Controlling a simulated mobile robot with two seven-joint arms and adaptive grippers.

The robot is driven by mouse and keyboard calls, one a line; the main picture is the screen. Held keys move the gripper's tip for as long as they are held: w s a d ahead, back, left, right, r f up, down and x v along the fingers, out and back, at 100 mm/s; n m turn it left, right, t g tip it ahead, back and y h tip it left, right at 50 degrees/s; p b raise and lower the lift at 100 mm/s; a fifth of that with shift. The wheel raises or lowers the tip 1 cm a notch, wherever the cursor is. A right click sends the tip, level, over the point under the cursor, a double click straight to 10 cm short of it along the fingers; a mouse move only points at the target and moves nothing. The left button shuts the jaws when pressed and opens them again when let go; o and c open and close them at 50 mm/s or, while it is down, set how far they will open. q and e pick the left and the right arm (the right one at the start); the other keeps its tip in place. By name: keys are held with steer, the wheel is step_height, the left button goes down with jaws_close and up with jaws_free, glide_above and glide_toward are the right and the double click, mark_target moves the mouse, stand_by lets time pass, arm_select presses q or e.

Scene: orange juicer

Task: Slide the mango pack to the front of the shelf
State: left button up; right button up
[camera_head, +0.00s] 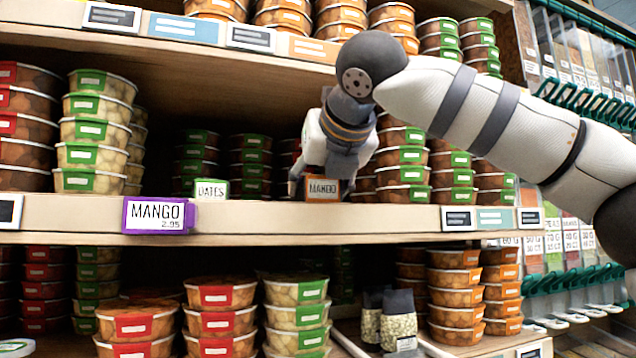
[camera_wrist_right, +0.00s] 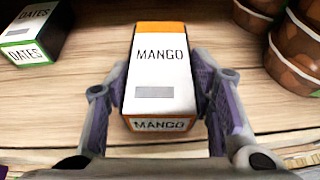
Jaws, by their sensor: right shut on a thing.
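The mango pack (camera_head: 323,188) is a small white and orange box on the middle shelf, close to the shelf's front edge (camera_head: 330,222). In the right wrist view the mango pack (camera_wrist_right: 160,65) lies on the wooden shelf surface (camera_wrist_right: 62,100), with its top and its near end face showing. My right gripper (camera_wrist_right: 165,90) is shut on it, one finger against each side. In the head view my right gripper (camera_head: 318,165) comes down over the pack and partly hides what is behind it. My left gripper is not in view.
A dates pack (camera_head: 212,190) stands to the left, apart from the mango pack; it also shows in the right wrist view (camera_wrist_right: 35,35). Stacked tubs (camera_head: 403,165) stand close on the right. A purple mango price tag (camera_head: 157,215) hangs on the shelf edge. An upper shelf (camera_head: 200,60) is overhead.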

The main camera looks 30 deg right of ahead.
steer(key=shift+w, duration=0.1)
steer(key=o, duration=1.3)
steer(key=shift+c, duration=0.2)
steer(key=v, duration=1.2)
